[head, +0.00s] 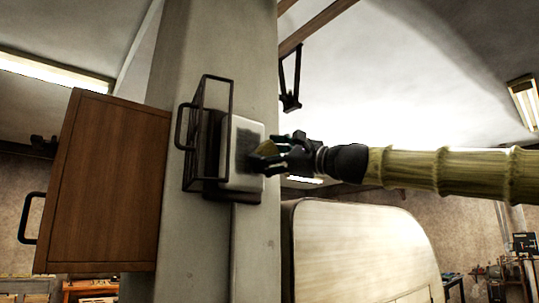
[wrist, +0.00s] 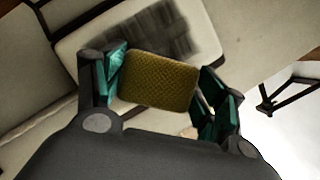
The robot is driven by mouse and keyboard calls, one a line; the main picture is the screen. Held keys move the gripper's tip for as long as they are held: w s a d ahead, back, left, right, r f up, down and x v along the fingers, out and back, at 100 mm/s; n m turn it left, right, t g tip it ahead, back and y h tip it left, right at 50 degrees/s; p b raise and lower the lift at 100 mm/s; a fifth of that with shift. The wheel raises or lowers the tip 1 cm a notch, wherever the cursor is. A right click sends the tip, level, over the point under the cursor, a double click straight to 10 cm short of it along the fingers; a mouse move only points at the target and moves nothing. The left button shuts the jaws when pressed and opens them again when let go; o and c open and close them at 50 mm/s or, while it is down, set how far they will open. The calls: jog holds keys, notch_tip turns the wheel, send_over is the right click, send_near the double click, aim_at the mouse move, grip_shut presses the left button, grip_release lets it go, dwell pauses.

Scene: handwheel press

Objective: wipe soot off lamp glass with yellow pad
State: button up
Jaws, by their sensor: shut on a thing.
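The lamp glass (head: 240,150) is a pale rounded panel on a grey column, with a dark soot patch on its face. In the wrist view the lamp glass (wrist: 85,47) lies just beyond the pad, and the soot (wrist: 158,32) shows as dark streaks. My gripper (head: 268,156) comes from the right and is shut on the yellow pad (head: 266,149). In the wrist view the textured yellow pad (wrist: 158,80) sits between the two teal-lined fingers of my gripper (wrist: 160,85). The pad is at the glass's right side; I cannot tell whether it touches.
An open black wire guard (head: 206,78) stands out left of the glass on the column (head: 180,235). A wooden cabinet door (head: 110,185) is further left. A pale rounded board (head: 360,250) is below my arm. A black bracket (head: 291,90) hangs above.

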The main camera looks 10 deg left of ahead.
aim_at(247, 139)
jog(key=shift+s+a+r, duration=0.15)
jog(key=shift+s+a+b, duration=0.25)
jog(key=shift+s+b, duration=0.1)
jog(key=shift+s+a+b, duration=0.45)
jog(key=shift+s+a, duration=0.4)
jog(key=shift+s, duration=0.3)
jog(key=shift+a, duration=0.1)
jog(key=shift+s+a+b, duration=0.65)
jog(key=shift+s+a, duration=0.45)
jog(key=shift+s, duration=0.3)
jog(key=shift+r+p, duration=1.1)
jog(key=shift+r, duration=0.15)
jog(key=shift+w+d+p, duration=0.75)
jog(key=shift+w+d, duration=0.55)
jog(key=shift+w, duration=0.25)
jog(key=shift+w, duration=0.1)
jog(key=shift+w+d+p, duration=0.8)
jog(key=shift+w+d, duration=0.3)
jog(key=shift+w, duration=0.3)
